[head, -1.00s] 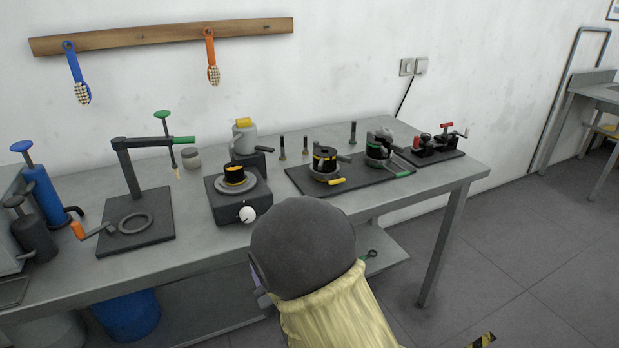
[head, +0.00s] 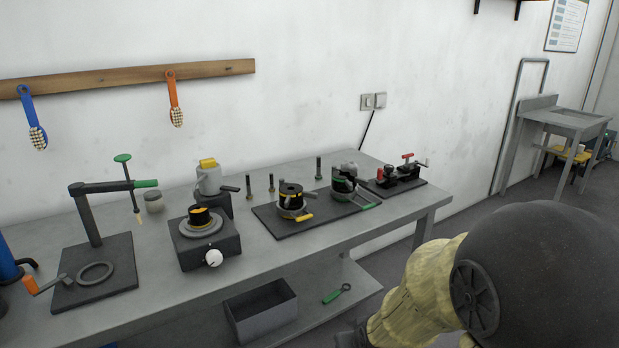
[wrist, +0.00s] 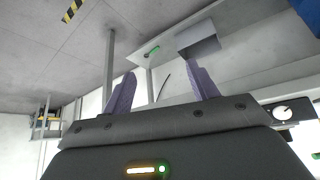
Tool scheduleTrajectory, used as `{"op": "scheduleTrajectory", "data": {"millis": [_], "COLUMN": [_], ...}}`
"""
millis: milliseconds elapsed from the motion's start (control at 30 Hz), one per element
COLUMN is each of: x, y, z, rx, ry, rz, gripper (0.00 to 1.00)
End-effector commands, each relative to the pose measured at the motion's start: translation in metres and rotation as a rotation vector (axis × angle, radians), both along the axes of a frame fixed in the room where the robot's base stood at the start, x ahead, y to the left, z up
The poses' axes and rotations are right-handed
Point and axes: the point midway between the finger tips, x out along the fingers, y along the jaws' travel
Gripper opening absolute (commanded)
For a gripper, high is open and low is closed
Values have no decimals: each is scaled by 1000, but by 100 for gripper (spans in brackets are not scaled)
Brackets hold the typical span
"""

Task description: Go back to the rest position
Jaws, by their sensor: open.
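My gripper (wrist: 164,88) shows in the wrist view with its two purple fingers wide apart and nothing between them. The wrist view looks past the fingers at the floor, a table leg and the lower shelf, and appears upside down. In the head view my arm, with a dark rounded joint and a pale yellow sleeve, fills the lower right; my gripper's fingers are not visible there. My arm stands in front of the bench's right side in the picture.
The grey workbench (head: 330,240) carries a lever press (head: 92,215), a dark box with a white knob (head: 208,240), a black plate with two pots (head: 265,213) and red-handled clamps (head: 400,175). Below are an open grey bin (head: 262,308) and a green-handled tool (head: 336,294). Floor shows at right.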

Motion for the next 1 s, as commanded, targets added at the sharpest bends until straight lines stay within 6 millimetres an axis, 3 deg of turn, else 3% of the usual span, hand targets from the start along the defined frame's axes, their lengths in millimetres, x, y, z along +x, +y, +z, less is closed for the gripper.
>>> {"op": "scheduleTrajectory", "data": {"millis": [100, 433, 767, 1000], "x": [-26, -87, -84, -84], "y": [-22, -56, -54, -54], "z": [3, 12, 70, 125], "rx": [-4, -10, -11, -11], "ry": [104, 329, 322, 321], "rz": [-55, -159, -149, -149], "gripper": [59, 59, 59, 59]}}
